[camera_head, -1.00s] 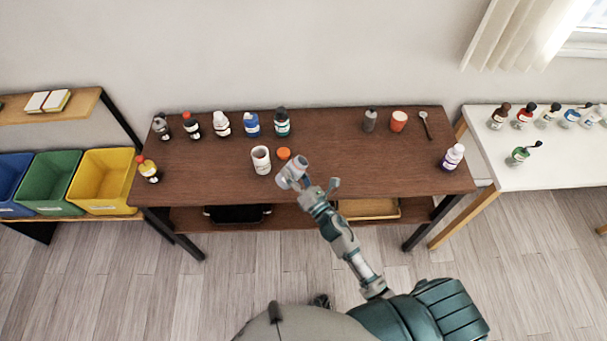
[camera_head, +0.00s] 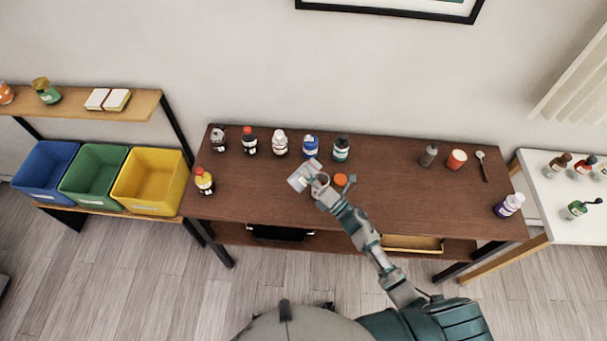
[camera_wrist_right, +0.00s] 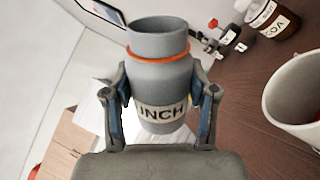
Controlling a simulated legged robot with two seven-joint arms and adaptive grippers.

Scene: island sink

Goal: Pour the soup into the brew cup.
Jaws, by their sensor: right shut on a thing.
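A white cup (camera_head: 323,179) stands on the table, largely hidden behind my gripper and jar. The cup (camera_wrist_right: 292,100) also shows at the right of the wrist view, apart from the jar. An orange lid (camera_head: 341,180) lies right of the cup. My left gripper is not in view.
Several bottles line the brown table's back edge, including a blue one (camera_head: 310,146). A grey bottle (camera_head: 429,156), orange cup (camera_head: 457,160), spoon (camera_head: 482,166) and purple bottle (camera_head: 508,205) stand or lie right. The table's right middle is clear.

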